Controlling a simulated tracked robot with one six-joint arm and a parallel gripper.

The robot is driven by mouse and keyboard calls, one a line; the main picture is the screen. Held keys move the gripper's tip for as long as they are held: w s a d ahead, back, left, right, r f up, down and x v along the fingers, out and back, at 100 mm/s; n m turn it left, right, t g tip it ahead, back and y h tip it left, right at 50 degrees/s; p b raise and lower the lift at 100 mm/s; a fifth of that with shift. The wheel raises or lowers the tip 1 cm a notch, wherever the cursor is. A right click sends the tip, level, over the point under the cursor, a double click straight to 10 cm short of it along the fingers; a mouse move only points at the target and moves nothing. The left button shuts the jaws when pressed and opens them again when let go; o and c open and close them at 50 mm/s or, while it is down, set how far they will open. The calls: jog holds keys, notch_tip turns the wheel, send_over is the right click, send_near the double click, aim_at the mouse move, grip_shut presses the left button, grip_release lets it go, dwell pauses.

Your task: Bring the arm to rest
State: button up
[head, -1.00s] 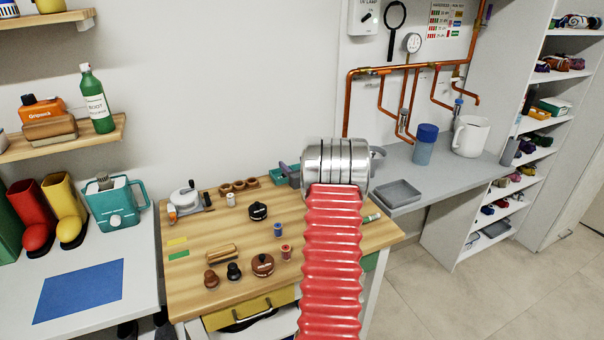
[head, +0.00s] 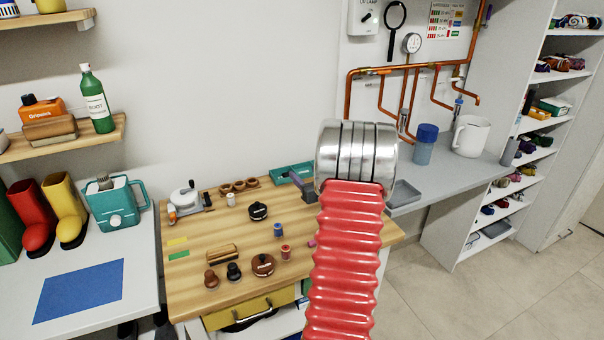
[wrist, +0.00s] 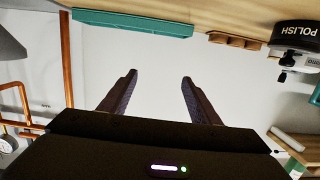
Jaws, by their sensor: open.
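My arm shows in the head view as a red ribbed sleeve topped by a silver metal wrist, raised over the right part of the wooden bench (head: 205,285). My gripper (wrist: 158,80) shows in the wrist view with its two dark fingers well apart and nothing between them. In the head view most of my gripper is hidden behind the wrist; only a dark finger pokes out on its left side. The fingers appear clear of the bench and its items.
A teal tray (head: 291,173) lies at the bench's back, near my gripper. Jars and spools stand across the bench. Copper pipes (head: 350,105) run along the wall.

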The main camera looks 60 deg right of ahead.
dwell(0.8)
jog(key=w+a+r+g, duration=0.1)
jog(key=w+a+r, duration=0.25)
jog(key=a, duration=0.25)
jog(key=w+a+r+g, duration=0.1)
jog(key=w+a+r, duration=0.2)
jog(key=a+r, duration=0.3)
jog(key=a+r+n+g+y, duration=0.1)
jog(key=a+r, duration=0.1)
jog(key=a, duration=0.6)
jog(key=a+r+n+g+y, duration=0.1)
jog(key=a+r, duration=0.1)
jog(key=a, duration=0.6)
jog(key=s+a+n+g+y, duration=0.1)
jog(key=s+a+y, duration=0.1)
jog(key=s+a, duration=0.5)
jog(key=s+a+f+n+g+y, duration=0.1)
jog(key=s+a+g+y, duration=0.1)
jog(key=s+a, duration=0.6)
jog(key=s+a+f+n+g+y, duration=0.1)
jog(key=s+a, duration=0.6)
jog(key=a, duration=1)
jog(key=shift+s+f+n+y, duration=0.25)
jog(key=shift+n+y, duration=0.25)
